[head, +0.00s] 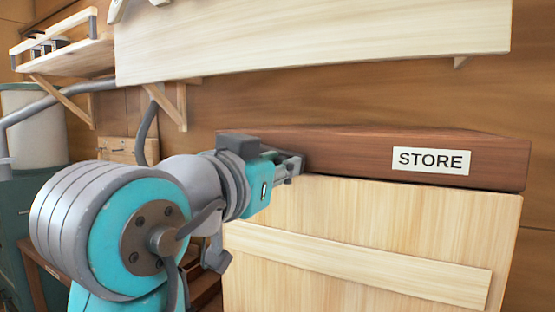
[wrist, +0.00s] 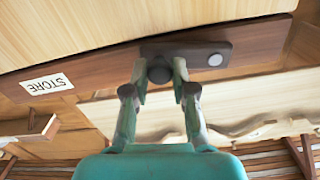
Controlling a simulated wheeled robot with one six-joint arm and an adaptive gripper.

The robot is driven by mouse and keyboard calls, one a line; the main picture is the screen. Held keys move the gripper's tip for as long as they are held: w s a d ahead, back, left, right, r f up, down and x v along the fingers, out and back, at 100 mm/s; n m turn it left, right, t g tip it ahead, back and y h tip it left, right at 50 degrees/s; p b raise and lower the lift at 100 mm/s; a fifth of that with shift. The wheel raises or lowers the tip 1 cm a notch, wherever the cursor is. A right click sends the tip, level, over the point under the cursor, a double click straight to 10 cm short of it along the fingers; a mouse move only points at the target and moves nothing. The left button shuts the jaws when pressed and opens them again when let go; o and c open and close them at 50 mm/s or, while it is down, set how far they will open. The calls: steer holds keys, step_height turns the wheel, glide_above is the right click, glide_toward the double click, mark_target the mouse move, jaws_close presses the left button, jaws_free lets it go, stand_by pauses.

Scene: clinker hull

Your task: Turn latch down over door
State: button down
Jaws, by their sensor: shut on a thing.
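The door (head: 370,225) is a pale wood panel below a dark brown beam (head: 345,142). In the wrist view the picture is turned over, so the door (wrist: 100,25) is at the top. The latch (wrist: 195,53) is a dark bar with a round grey pivot (wrist: 215,60) near one end and a dark round knob near the other. My gripper (wrist: 159,73) is shut on the knob, one finger on each side. In the head view my gripper (head: 290,166) is at the beam's left part and hides the latch.
A STORE sign (head: 431,160) is on the beam to the right. A long pale board (head: 310,45) on brackets juts out above the beam. A shelf (head: 65,57) and a grey pipe (head: 55,102) are at the left. The space before the door's right side is clear.

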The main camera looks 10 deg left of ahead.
steer(key=w+a+f+m, duration=0.2)
steer(key=a+f+m, duration=0.3)
steer(key=m, duration=1.1)
steer(key=shift+a+f, duration=0.25)
steer(key=shift+a, duration=0.05)
stand_by(0.3)
steer(key=c, duration=1)
jaws_free()
steer(key=shift+o, duration=0.2)
steer(key=v, duration=1.2)
